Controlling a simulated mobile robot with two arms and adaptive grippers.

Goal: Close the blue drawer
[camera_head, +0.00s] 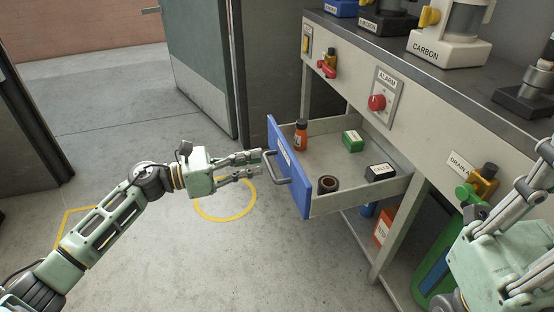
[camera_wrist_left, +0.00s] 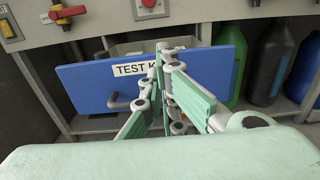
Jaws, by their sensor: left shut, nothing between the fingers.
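The blue drawer (camera_head: 289,168) is pulled out of the workbench, and its inside shows. Its dark handle (camera_head: 278,168) is on the blue front. My left gripper (camera_head: 258,164) is shut and empty, its fingertips at or just before the front beside the handle; I cannot tell if they touch. In the left wrist view the blue front (camera_wrist_left: 215,75) with its label, partly hidden by the fingers (camera_wrist_left: 165,55), fills the middle, and the handle shows left of them (camera_wrist_left: 125,103). My right gripper (camera_head: 535,170) is at the right edge, partly cut off.
An orange bottle (camera_head: 301,136), a green box (camera_head: 352,141), a black box (camera_head: 380,172) and a dark roll (camera_head: 328,184) lie inside the drawer. A red alarm button (camera_head: 377,102) is above it. A green container (camera_head: 435,262) stands below. The floor left of the drawer is clear.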

